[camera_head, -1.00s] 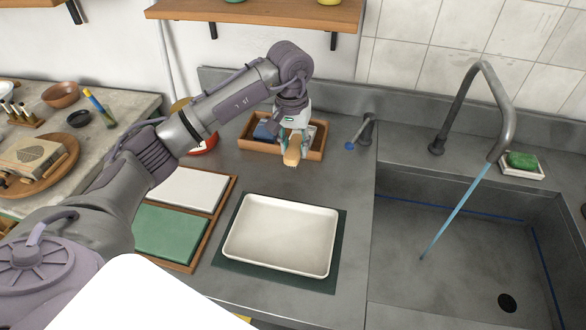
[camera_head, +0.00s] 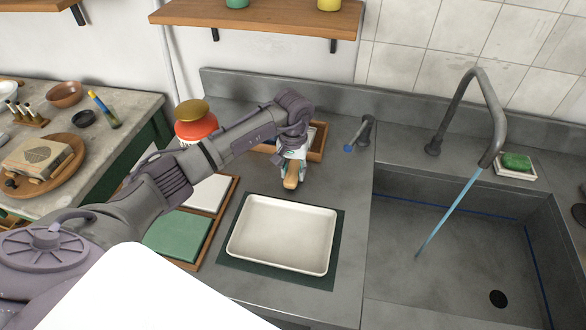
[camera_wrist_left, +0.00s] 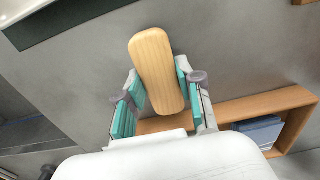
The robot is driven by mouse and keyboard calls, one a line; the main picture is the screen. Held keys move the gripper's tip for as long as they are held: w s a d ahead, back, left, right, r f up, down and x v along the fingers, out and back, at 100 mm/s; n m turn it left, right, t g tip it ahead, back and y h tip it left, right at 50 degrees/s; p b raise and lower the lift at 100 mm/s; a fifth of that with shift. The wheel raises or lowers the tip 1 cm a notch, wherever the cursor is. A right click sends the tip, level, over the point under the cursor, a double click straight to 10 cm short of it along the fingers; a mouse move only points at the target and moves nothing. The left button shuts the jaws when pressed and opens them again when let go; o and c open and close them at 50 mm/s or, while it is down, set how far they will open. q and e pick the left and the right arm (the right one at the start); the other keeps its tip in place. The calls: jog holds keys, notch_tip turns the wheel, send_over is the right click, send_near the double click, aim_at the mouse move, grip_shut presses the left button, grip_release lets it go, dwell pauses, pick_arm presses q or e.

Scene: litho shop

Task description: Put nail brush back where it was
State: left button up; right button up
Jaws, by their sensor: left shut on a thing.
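The nail brush (camera_head: 291,176) has a pale wooden back and is held in my left gripper (camera_head: 290,168). In the left wrist view, the brush (camera_wrist_left: 157,68) sits between the teal pads of the left gripper (camera_wrist_left: 158,90), its wooden back facing the camera. The gripper and brush are over the counter between the white tray and a wooden box (camera_head: 317,152), on the near side of the box. The box also shows in the left wrist view (camera_wrist_left: 265,103) with something blue-grey inside. My arm hides part of the box in the head view. My right gripper is out of view.
A white tray (camera_head: 246,247) lies on a dark green mat (camera_head: 333,262) in front. Left of it is a wooden rack (camera_head: 227,199) with white and green slabs. The sink (camera_head: 450,240) with running tap is right.

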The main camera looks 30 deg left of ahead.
aim_at(293, 171)
pick_arm(q)
jog(key=shift+f, duration=0.15)
jog(key=o, duration=1)
jog(key=shift+r, duration=0.35)
notch_tip(293, 171, up, 12)
jog(key=b, duration=0.3)
jog(key=shift+f+b, duration=0.15)
jog(key=shift+b, duration=0.2)
